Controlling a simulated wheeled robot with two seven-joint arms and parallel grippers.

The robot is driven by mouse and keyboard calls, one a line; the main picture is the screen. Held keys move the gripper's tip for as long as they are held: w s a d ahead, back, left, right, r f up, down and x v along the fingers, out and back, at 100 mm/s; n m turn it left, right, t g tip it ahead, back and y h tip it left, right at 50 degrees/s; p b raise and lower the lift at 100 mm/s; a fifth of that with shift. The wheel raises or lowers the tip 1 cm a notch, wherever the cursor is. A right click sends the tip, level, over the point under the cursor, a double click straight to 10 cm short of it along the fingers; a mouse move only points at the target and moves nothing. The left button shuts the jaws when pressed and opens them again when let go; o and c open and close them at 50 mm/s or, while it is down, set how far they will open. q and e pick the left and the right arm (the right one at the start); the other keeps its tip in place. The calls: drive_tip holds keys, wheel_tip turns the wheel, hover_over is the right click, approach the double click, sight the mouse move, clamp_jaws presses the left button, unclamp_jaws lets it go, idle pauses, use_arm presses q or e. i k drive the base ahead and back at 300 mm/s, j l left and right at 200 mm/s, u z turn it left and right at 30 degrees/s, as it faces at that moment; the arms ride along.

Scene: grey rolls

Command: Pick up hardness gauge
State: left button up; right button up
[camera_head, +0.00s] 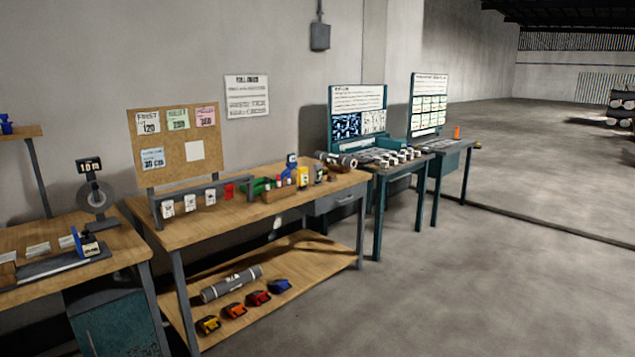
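No label in the camera_head view marks the hardness gauge, and I cannot tell which item it is. Small instruments stand at the right end of the middle wooden workbench (250,211). Among them are a blue-topped device (292,160), a yellow device (303,177) and a small dark device (319,173) beside it. They are too small to identify. A blue device (87,244) sits on the left bench. Neither of my grippers is in view.
Two teal tables (377,213) (450,165) stand farther right. The concrete floor (480,290) in front is clear.

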sight(318, 168)
drive_tip(key=i, duration=2.65)
drive_tip(key=i+u, duration=0.15)
drive_tip(key=i, duration=0.5)
drive_tip(key=i+l, duration=0.15)
drive_tip(key=i, duration=0.45)
drive_tip(key=i+l+u, duration=0.15)
drive_tip(key=i, duration=0.45)
drive_tip(key=i+l, duration=0.15)
drive_tip(key=i, duration=0.5)
drive_tip(key=j+u, duration=0.05)
